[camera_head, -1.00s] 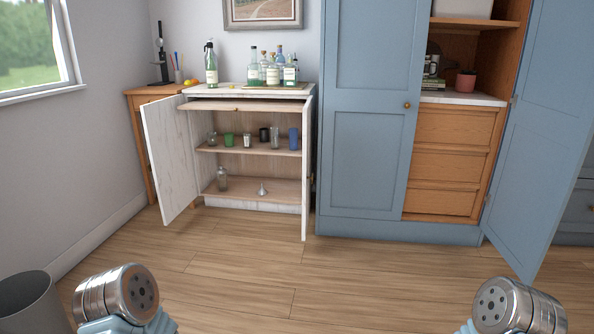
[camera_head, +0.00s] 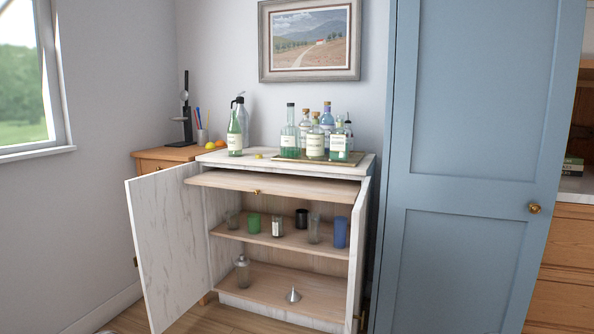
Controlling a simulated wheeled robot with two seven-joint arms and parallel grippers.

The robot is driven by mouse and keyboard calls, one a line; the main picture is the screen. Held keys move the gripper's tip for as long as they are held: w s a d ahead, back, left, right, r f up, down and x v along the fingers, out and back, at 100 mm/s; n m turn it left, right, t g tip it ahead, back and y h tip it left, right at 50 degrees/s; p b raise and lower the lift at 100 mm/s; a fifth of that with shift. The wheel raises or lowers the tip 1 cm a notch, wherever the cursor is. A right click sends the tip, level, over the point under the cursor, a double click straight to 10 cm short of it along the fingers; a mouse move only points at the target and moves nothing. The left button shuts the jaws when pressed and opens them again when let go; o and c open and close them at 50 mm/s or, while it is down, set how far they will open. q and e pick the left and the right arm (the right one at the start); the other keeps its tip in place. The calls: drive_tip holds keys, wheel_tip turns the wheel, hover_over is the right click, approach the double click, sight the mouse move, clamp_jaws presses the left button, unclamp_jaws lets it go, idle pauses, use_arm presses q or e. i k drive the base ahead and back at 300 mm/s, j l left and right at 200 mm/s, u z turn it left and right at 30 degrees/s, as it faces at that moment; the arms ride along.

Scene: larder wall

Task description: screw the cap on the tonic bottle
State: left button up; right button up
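A green bottle (camera_head: 235,137) with a pale label stands upright at the left of the white cabinet's top (camera_head: 215,157); it looks like the tonic bottle, though its label is too small to read. A small yellow piece (camera_head: 259,156) lies on the top just right of it, apart from it; it may be the cap, but is too small to tell. A grey siphon-like bottle (camera_head: 243,114) stands close behind the green one. Neither of my grippers is in view.
Several bottles stand on a tray (camera_head: 287,158) at right on the top. The cabinet doors (camera_head: 170,245) stand open, with glasses and a funnel (camera_head: 293,296) on the shelves. A tall blue cupboard (camera_head: 465,170) is at right; a wooden side table (camera_head: 165,155) is at left.

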sight(235, 139)
drive_tip(key=i+l+u, duration=0.35)
drive_tip(key=i+j+u, duration=0.2)
drive_tip(key=i, duration=0.3)
drive_tip(key=i+j+u, duration=0.25)
drive_tip(key=i, duration=0.25)
drive_tip(key=i+j+u, duration=0.2)
drive_tip(key=i, duration=0.35)
drive_tip(key=l, duration=0.1)
